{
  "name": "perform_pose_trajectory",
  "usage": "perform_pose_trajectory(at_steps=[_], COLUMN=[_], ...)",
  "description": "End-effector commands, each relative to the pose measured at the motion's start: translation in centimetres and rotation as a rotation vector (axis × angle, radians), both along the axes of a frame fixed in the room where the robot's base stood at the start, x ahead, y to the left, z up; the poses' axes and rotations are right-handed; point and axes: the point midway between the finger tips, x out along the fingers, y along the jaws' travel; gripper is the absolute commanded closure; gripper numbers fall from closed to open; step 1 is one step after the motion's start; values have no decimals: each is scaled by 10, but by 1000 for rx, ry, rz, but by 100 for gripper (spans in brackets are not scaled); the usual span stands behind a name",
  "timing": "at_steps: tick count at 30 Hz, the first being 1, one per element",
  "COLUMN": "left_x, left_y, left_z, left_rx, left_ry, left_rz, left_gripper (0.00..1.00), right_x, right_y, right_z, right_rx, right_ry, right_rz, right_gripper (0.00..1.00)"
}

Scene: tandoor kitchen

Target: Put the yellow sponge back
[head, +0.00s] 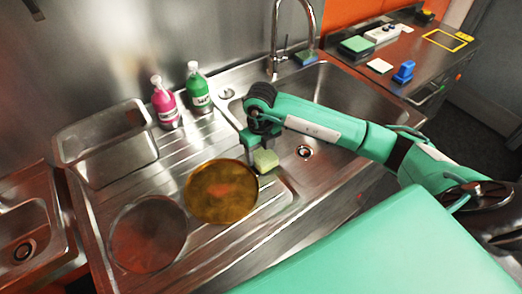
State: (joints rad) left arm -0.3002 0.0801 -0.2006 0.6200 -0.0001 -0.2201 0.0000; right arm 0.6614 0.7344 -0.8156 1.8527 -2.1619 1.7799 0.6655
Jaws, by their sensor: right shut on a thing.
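My right gripper (262,147) reaches in from the right over the sink's draining side and is shut on a pale yellow-green sponge (266,161). The sponge is just right of a round brown-yellow pan or plate (221,191) on the ridged drainer (180,165); I cannot tell whether it touches the pan. A yellow square outline (447,40) is marked on the right counter, with nothing seen inside it. My left gripper is not in view.
Pink (164,105) and green (197,92) bottles stand behind the drainer. A tap (276,50) rises behind the sink basin. The right counter (425,60) holds a green block (356,45), a white pad (379,66) and a blue brush-like item (403,73).

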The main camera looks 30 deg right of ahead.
Motion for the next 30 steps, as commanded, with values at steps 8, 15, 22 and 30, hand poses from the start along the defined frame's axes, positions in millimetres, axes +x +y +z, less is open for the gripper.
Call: perform_pose_trajectory(at_steps=[8, 15, 22, 30], left_x=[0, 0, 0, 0], left_y=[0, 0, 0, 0], left_z=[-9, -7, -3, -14], left_rx=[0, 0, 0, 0], left_ry=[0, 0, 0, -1], left_rz=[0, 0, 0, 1], left_gripper=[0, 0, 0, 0], right_x=[0, 0, 0, 2], right_y=[0, 0, 0, 0], right_z=[-9, -7, -3, 37], right_rx=[0, 0, 1, 1], right_ry=[0, 0, 0, -7], right_rz=[0, 0, 0, 1], right_gripper=[60, 20, 20, 20])
